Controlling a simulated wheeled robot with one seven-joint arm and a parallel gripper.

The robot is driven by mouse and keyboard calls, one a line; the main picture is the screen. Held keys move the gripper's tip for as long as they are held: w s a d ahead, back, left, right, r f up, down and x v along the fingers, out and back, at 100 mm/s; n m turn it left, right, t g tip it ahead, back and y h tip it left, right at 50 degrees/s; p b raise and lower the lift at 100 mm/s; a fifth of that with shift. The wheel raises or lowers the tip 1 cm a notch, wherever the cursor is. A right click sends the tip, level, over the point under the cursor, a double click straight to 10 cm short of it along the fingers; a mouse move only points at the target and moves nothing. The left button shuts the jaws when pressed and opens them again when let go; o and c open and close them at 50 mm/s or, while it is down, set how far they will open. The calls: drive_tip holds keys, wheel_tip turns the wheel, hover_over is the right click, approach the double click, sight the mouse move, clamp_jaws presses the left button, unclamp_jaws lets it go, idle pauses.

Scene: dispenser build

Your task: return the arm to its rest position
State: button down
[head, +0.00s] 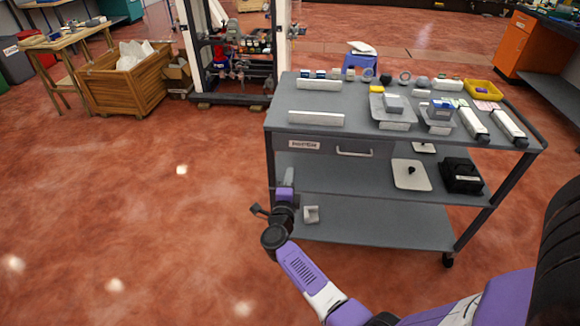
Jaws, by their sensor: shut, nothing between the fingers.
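My gripper (288,177) is at the end of my purple and white arm, which reaches in from the lower right. The hand is small in the head view, beside the left front leg of the grey cart. It is shut and holds nothing. It points up, away from the floor, in front of the cart's left side. I cannot tell whether it touches the cart.
The grey cart (350,218) has several parts on top, a yellow tray (483,90) and a drawer (345,148). A black box (462,176) sits on its middle shelf. A wooden crate (125,80) stands upper left. Open red floor (130,210) lies left.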

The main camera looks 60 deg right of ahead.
drive_tip(key=shift+s+a, duration=0.1)
drive_tip(key=shift+a, duration=0.2)
wheel_tip(320, 180, up, 6)
drive_tip(key=w+a+n+t, duration=0.3)
drive_tip(key=n+t, duration=0.1)
drive_tip(key=s+a+r+n+t+y, duration=0.2)
drive_tip(key=a+n+t, duration=0.1)
drive_tip(key=a+n, duration=0.2)
drive_tip(key=s+a+r+n+t+y, duration=0.2)
drive_tip(key=a+n+t, duration=0.1)
drive_tip(key=a+n, duration=0.2)
drive_tip(key=s+a+r+n+g+y, duration=0.1)
drive_tip(key=s+a+n+y, duration=0.5)
drive_tip(key=s+a, duration=0.7)
drive_tip(key=s+a+r+n+g+y, duration=0.1)
drive_tip(key=s+a+r+n+y, duration=0.1)
drive_tip(key=s+a+n+y, duration=0.4)
drive_tip(key=s+a+n, duration=0.5)
drive_tip(key=s+a, duration=0.1)
drive_tip(key=s, duration=0.3)
drive_tip(key=shift+a+r+n+y, duration=0.3)
drive_tip(key=shift+a, duration=0.05)
